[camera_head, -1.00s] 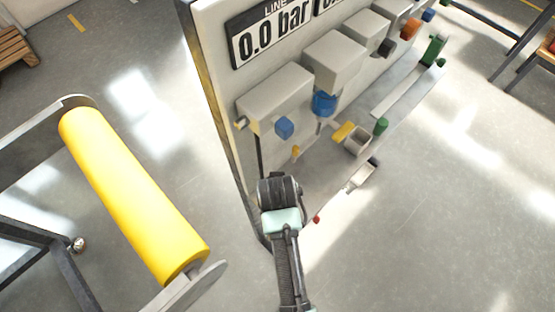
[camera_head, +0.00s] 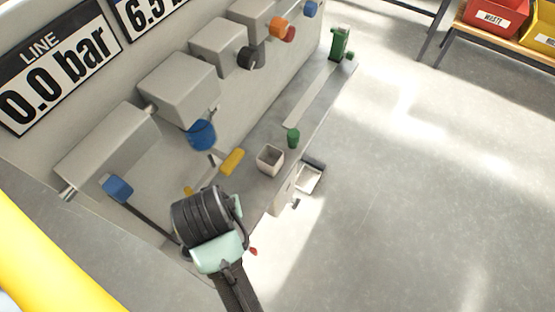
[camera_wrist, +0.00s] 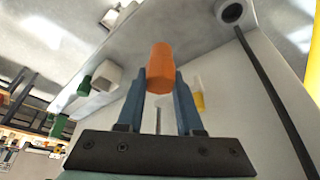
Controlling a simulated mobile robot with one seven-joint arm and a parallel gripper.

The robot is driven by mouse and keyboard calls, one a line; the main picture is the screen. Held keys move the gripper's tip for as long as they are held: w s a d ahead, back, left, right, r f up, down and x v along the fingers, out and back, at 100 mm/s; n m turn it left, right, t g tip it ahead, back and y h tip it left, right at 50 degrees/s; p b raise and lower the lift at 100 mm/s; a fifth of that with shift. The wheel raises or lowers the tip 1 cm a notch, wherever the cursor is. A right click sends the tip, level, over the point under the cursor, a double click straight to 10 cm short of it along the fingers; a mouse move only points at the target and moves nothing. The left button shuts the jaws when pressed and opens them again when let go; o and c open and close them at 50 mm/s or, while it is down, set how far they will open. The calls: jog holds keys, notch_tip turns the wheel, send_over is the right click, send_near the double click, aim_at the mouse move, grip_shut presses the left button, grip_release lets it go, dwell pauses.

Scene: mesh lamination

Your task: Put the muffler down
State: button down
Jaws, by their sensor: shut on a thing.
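The muffler, which I take to be the orange cylinder (camera_wrist: 160,62), is held between the two blue fingers of my gripper (camera_wrist: 161,82) in the wrist view. The gripper is shut on it. In the head view my wrist covers the fingers and the held piece, near the front left of the grey shelf (camera_head: 310,105). I cannot tell whether the piece touches any surface.
A small open cup (camera_head: 270,159), a yellow piece (camera_head: 232,161) and a green cylinder (camera_head: 293,138) are on the shelf. A white tray (camera_head: 309,177) is by its edge. Floor at right is clear.

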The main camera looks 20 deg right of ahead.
notch_tip(320, 180, down, 6)
jog(key=shift+s+a+r, duration=0.1)
jog(key=shift+a+r, duration=0.05)
jog(key=shift+r, duration=0.1)
jog(key=shift+f+p, duration=0.3)
jog(key=shift+f, duration=1.95)
jog(key=shift+f, duration=0.15)
jog(key=c, duration=0.6)
grip_release()
jog(key=shift+o, duration=0.2)
